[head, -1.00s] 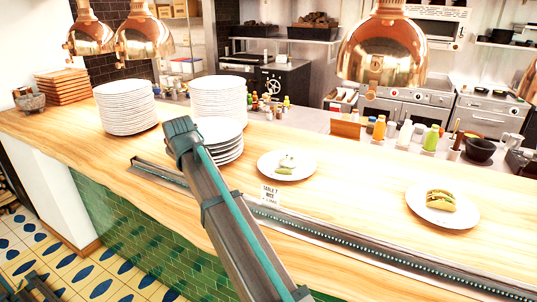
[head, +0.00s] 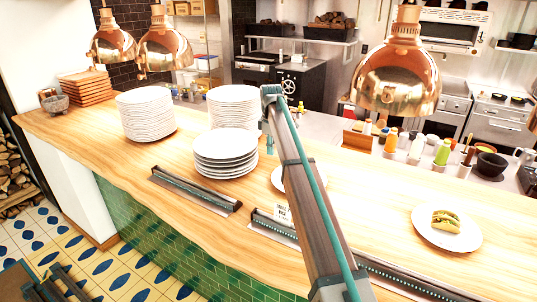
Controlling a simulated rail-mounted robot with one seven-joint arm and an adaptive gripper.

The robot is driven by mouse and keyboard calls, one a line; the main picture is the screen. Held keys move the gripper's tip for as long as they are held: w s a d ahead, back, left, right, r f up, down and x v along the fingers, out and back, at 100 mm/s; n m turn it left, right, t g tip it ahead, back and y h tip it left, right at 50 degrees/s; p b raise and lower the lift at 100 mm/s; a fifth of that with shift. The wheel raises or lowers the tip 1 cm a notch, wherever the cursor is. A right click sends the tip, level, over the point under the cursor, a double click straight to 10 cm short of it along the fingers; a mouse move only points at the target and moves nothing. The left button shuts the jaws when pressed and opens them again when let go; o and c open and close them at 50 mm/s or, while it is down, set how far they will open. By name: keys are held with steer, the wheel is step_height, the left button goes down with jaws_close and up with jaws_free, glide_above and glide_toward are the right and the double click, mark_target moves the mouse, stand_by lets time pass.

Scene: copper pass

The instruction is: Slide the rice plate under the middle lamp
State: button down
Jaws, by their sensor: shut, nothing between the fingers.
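The rice plate (head: 276,179) is a white plate on the wooden counter, now mostly hidden behind my arm; only an edge shows. A small ticket (head: 282,214) stands in front of it, partly covered. My gripper (head: 268,143) is mostly hidden behind my arm; a small teal-grey part shows, pointing down just left of the rice plate. It is shut and holds nothing.
A low plate stack (head: 225,150) stands close left of my gripper, with taller stacks (head: 146,116) behind. A plate with a filled bun or taco (head: 446,228) sits at right. Metal ticket rails (head: 195,190) line the front edge. Bare counter lies between the rice plate and the taco plate.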

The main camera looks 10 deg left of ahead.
mark_target(271, 174)
step_height(271, 174, down, 9)
steer(key=p, duration=0.3)
stand_by(0.4)
